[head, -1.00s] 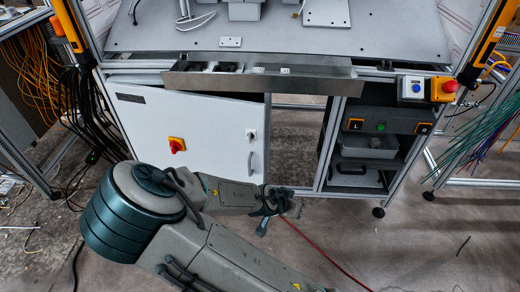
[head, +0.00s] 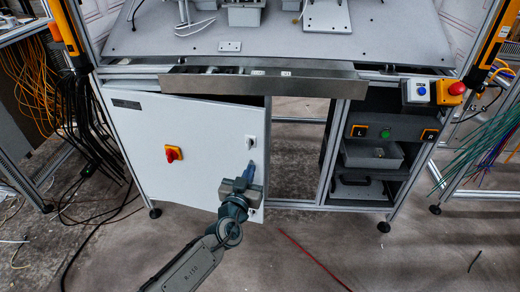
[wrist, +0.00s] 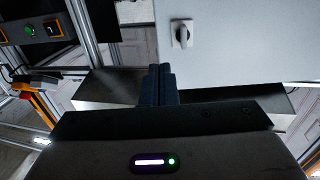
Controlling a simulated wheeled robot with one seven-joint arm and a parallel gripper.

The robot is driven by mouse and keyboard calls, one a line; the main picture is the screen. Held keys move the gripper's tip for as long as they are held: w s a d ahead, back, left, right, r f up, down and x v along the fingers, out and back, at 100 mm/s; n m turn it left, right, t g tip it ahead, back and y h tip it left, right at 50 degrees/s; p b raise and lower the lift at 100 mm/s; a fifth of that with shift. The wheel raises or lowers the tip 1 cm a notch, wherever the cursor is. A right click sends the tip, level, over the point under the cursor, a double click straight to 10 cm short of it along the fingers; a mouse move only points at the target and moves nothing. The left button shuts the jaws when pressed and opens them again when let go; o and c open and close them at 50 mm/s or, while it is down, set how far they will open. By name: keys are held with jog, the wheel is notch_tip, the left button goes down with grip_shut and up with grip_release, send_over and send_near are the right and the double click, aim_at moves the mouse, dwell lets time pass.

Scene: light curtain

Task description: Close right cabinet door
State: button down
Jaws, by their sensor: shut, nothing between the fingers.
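A white cabinet door (head: 190,145), with a red and yellow switch (head: 173,153) and a small lock (head: 250,142), is on the left under the workbench in the head view. It stands ajar, its right edge swung out from the frame. My gripper (head: 246,168) is in front of the door near this edge, over the place of its handle, which is mostly hidden. In the wrist view the same door (wrist: 240,45) shows with its lock (wrist: 181,36), and my gripper (wrist: 160,72) has its two blue fingers together, empty. I cannot tell whether they touch the door.
A metal drawer (head: 262,83) sticks out above the door. Right of the door is an open bay, then a shelf unit with a grey bin (head: 373,154). A red cable (head: 315,260) lies on the floor. Black cables (head: 90,130) hang at the left.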

aim_at(262, 142)
jog(key=b+x, duration=0.1)
jog(key=x, duration=1)
jog(key=shift+w+d, duration=0.15)
jog(key=shift+w, duration=0.1)
